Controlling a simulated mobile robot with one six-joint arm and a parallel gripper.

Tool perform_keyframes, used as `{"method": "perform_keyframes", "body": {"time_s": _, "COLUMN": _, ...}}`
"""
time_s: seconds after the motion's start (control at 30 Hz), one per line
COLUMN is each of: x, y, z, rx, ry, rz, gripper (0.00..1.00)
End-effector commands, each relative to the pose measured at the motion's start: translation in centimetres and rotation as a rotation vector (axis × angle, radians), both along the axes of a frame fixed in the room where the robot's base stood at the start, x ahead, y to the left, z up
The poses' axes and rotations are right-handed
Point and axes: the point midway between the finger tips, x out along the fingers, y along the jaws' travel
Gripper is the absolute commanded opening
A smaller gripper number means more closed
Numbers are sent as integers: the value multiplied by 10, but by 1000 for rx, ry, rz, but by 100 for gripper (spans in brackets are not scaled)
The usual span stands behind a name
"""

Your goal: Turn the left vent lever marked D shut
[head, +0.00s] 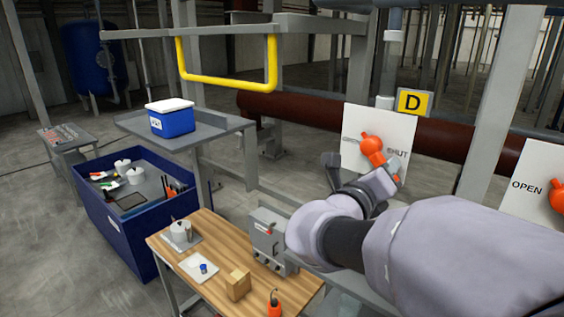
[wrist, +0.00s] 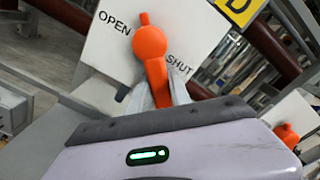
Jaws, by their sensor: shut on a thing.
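The orange vent lever (head: 372,146) sits on a white plate (head: 365,118) below a yellow sign marked D (head: 413,102). Its handle slants down and to the right from the round hub. The plate reads OPEN on the left and SHUT on the right; my arm and the lever partly cover the words in the head view. In the wrist view the lever (wrist: 150,45) runs down between my fingers, on the side near SHUT. My gripper (wrist: 164,95) is shut on the handle; in the head view my gripper (head: 386,181) partly hides the handle's end.
A second orange lever (head: 557,196) on its own plate (head: 528,188) stands at the right, beyond a grey post (head: 503,100). A wooden table (head: 215,270) with small items and a blue bin (head: 125,230) stand lower left. A yellow rail (head: 228,82) hangs above.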

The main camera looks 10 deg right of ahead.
Motion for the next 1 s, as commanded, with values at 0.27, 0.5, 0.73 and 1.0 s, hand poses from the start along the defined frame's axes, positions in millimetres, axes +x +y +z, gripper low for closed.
{"method": "perform_keyframes", "body": {"time_s": 0.27, "x": 0, "y": 0, "z": -1, "rx": 0, "ry": 2, "rz": 0, "gripper": 45}}
{"method": "perform_keyframes", "body": {"time_s": 0.5, "x": 0, "y": 1, "z": 0, "rx": 0, "ry": 0, "rz": 0, "gripper": 45}}
{"method": "perform_keyframes", "body": {"time_s": 0.73, "x": -22, "y": 31, "z": -2, "rx": 1, "ry": -4, "rz": 6, "gripper": 45}}
{"method": "perform_keyframes", "body": {"time_s": 1.0, "x": -76, "y": 100, "z": -2, "rx": 3, "ry": -2, "rz": 9, "gripper": 45}}
